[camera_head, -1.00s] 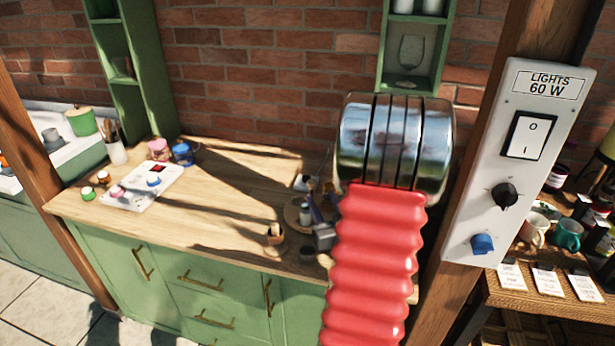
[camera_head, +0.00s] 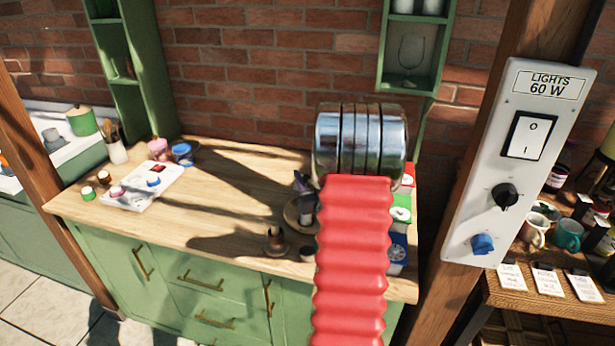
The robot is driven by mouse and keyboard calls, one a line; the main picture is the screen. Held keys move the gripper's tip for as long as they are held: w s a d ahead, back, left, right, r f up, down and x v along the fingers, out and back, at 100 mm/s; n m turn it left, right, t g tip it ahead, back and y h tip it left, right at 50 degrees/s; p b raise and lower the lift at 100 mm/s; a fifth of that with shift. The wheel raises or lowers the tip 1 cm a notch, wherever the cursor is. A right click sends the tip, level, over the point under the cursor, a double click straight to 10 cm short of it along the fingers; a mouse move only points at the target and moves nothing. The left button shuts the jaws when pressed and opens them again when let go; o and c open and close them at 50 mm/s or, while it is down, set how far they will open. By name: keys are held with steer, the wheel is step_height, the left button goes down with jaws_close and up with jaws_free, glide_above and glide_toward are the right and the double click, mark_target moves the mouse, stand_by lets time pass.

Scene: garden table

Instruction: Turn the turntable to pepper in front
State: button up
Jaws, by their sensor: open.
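The turntable (camera_head: 291,214) is a round wooden disc on the right part of the wooden counter. Its right side is hidden behind my red ribbed arm. Small items stand on it, too small and shaded for me to pick out the pepper. My gripper (camera_head: 303,190) shows only in part, as a dark purplish and grey shape over the turntable, left of my arm. It is open, but its fingertips are not clear. I cannot tell whether it touches the turntable or anything on it.
A small brown cup (camera_head: 275,240) and a dark round pot (camera_head: 307,254) stand near the counter's front edge. Cartons (camera_head: 399,230) stand right of my arm. A white panel (camera_head: 145,186) with coloured knobs lies at left. The counter's middle is clear.

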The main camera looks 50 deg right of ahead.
steer(key=shift+w+d, duration=0.1)
steer(key=shift+w, duration=0.05)
jaws_close()
stand_by(0.5)
stand_by(0.4)
